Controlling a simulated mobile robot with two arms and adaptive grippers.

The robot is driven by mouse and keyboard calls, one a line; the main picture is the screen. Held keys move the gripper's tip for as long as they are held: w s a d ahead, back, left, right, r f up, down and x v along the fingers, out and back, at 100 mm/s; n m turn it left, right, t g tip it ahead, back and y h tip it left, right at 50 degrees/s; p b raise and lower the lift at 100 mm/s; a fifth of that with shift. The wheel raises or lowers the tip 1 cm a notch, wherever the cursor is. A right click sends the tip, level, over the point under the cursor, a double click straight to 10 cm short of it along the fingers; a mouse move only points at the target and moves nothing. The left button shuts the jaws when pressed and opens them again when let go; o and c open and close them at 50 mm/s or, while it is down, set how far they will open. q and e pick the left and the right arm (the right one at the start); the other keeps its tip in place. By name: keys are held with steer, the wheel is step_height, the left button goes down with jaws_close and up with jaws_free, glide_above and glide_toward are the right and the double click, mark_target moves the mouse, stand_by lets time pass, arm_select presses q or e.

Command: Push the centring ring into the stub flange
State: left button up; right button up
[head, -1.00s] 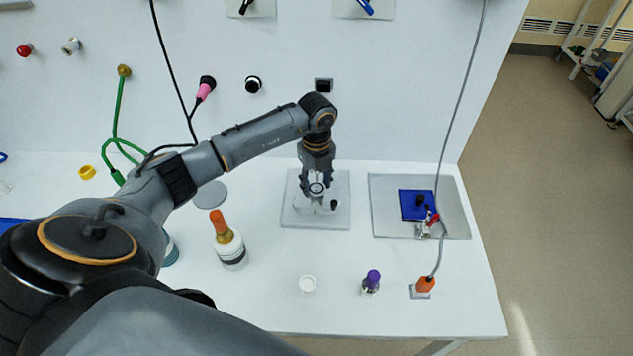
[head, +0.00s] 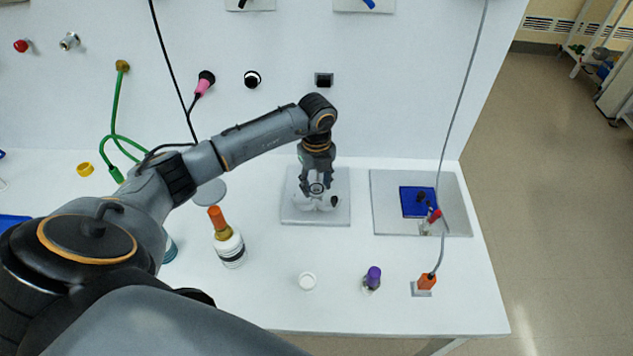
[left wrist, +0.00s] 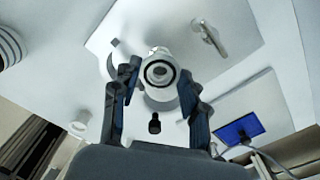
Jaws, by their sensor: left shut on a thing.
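My left gripper (head: 320,198) reaches down over the grey square plate (head: 288,214) in the head view. In the left wrist view its two fingers (left wrist: 158,82) are closed on the sides of the centring ring (left wrist: 158,64), a pale metal ring with a dark inner band. The pale metal body of the stub flange (left wrist: 160,101) shows just behind and below the ring. The two overlap, and I cannot tell whether the ring is fully seated. In the head view the fingers hide most of both. My right gripper is not in view.
A black knob (left wrist: 154,124) stands close by the fingers. A grey tray (head: 385,222) with a blue pad (head: 411,202) lies to the right. A white bottle (head: 231,252) with an orange top, a white cap (head: 307,281) and a purple-topped vial (head: 373,277) stand nearer.

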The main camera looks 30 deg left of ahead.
mark_target(316, 190)
arm_select(q)
steer(key=shift+f, duration=0.4)
steer(key=o, duration=1)
steer(key=shift+r, duration=0.1)
steer(key=shift+r, duration=0.2)
step_height(316, 190, up, 12)
steer(key=shift+f, duration=0.25)
